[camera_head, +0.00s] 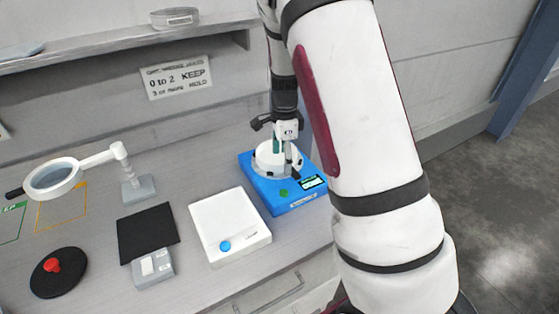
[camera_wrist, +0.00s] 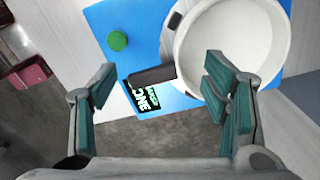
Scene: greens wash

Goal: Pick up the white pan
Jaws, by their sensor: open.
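The white pan (camera_head: 265,157) sits on a blue scale (camera_head: 256,189) with a green button and a lit display. In the wrist view the round white pan (camera_wrist: 232,45) is at the upper right. Its dark handle (camera_wrist: 152,76) points left across the blue scale (camera_wrist: 112,22). My gripper (camera_head: 277,143) is open, directly above or at the pan in the head view; its fingers partly hide the pan. In the wrist view the open fingers (camera_wrist: 165,88) stand on either side of the handle's line, with the right finger overlapping the pan. I cannot tell the height gap.
A white box (camera_head: 230,218) with a blue button stands left of the scale. Further left are a black mat (camera_head: 147,232), a small grey box (camera_head: 153,269), a magnifier (camera_head: 52,178) and a red knob (camera_head: 52,266) on a black disc. A shelf (camera_head: 120,40) runs above.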

